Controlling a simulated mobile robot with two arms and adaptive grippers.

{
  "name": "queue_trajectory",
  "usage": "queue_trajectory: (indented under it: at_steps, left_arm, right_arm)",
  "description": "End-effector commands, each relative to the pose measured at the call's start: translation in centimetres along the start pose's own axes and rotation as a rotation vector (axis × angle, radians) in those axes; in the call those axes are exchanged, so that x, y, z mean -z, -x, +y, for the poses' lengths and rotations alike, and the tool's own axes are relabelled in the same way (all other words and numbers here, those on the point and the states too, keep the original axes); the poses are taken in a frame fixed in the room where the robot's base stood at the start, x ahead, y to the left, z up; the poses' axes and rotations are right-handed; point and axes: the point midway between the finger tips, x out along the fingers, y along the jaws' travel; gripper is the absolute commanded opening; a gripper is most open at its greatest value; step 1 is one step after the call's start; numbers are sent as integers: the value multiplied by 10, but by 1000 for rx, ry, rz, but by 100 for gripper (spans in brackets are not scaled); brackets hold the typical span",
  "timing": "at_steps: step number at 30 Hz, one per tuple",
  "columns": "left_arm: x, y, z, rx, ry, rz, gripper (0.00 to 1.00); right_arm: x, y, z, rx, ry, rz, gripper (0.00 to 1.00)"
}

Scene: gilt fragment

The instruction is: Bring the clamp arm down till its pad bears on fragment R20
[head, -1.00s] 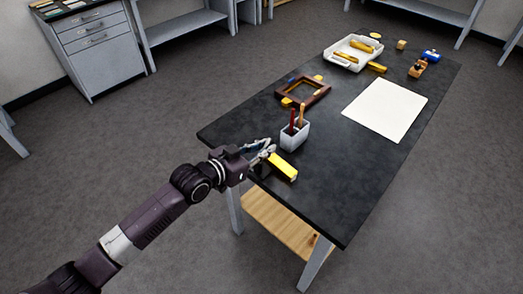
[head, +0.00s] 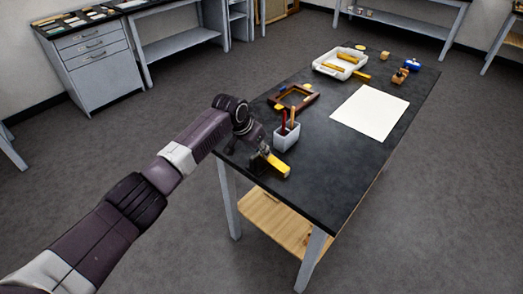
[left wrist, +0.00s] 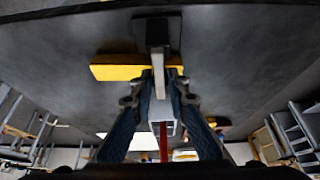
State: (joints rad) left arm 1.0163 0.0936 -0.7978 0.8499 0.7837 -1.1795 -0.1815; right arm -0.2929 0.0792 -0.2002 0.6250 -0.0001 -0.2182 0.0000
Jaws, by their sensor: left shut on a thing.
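A yellow bar-shaped fragment (head: 277,164), probably R20, lies near the table's left front edge; it also shows in the left wrist view (left wrist: 115,72). A clamp with a dark block (left wrist: 153,25) and a grey arm (left wrist: 158,78) stands by it in the left wrist view, the arm passing across the fragment. My left gripper (left wrist: 158,88) is shut on the grey arm; in the head view it (head: 262,155) is partly hidden by my wrist, right beside the fragment. The pad's underside is hidden, so I cannot tell whether it touches the fragment. My right gripper is out of view.
A brown frame (head: 293,98), a white sheet (head: 370,112) and a white tray (head: 341,65) lie farther back on the black table (head: 330,170). The front right is clear.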

Motion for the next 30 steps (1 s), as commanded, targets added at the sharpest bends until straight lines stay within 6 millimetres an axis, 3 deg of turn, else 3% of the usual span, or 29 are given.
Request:
queue_trajectory:
  at_steps: [21,22,24,30]
  left_arm:
    - [-5,-5,1,-2,0,-70,0]
    - [-5,-5,1,-2,0,-70,17]
    - [-5,-5,1,-2,0,-69,25]
    - [-4,-4,0,-1,0,-65,26]
  right_arm:
    - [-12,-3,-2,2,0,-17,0]
    - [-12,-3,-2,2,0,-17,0]
    - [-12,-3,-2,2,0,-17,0]
    - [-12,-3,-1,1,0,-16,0]
